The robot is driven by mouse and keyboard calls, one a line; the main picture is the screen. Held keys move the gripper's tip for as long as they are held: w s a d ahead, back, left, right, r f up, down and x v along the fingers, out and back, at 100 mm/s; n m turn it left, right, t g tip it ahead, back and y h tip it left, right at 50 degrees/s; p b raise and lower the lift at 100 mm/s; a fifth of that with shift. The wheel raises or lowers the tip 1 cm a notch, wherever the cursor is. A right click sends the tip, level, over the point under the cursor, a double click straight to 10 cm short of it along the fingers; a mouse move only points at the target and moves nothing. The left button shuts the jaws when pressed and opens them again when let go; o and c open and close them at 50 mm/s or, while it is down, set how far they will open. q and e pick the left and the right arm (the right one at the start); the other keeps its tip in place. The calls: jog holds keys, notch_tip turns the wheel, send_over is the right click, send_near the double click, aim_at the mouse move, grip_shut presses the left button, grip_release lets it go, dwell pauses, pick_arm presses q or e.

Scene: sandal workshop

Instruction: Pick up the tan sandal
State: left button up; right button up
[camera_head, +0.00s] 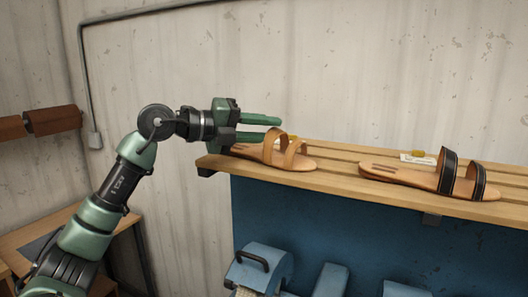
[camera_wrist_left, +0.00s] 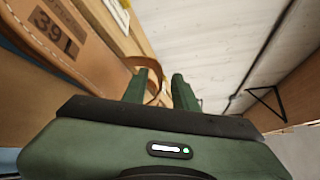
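The tan sandal (camera_head: 300,163) lies on the wooden shelf at its left end, with two tan straps standing up. In the left wrist view its sole (camera_wrist_left: 75,45), marked "39 L", shows at upper left. My left gripper (camera_head: 276,128) is open, its green fingers pointing right just above and beside the sandal's straps. In the left wrist view the fingers (camera_wrist_left: 162,76) are apart, and a strap curves behind and between them; I cannot tell whether they touch it. The gripper hides part of the sandal's heel end. My right gripper is out of view.
A second sandal with black straps (camera_head: 449,172) lies farther right on the slatted shelf (camera_head: 340,176), with a small label (camera_head: 418,159) behind it. The wall (camera_head: 330,60) rises close behind. Blue machinery (camera_head: 262,268) stands below the shelf.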

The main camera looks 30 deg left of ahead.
pick_arm(q)
grip_shut()
jog(key=shift+r, duration=0.1)
notch_tip(320, 180, up, 20)
dwell(0.6)
dwell(1.8)
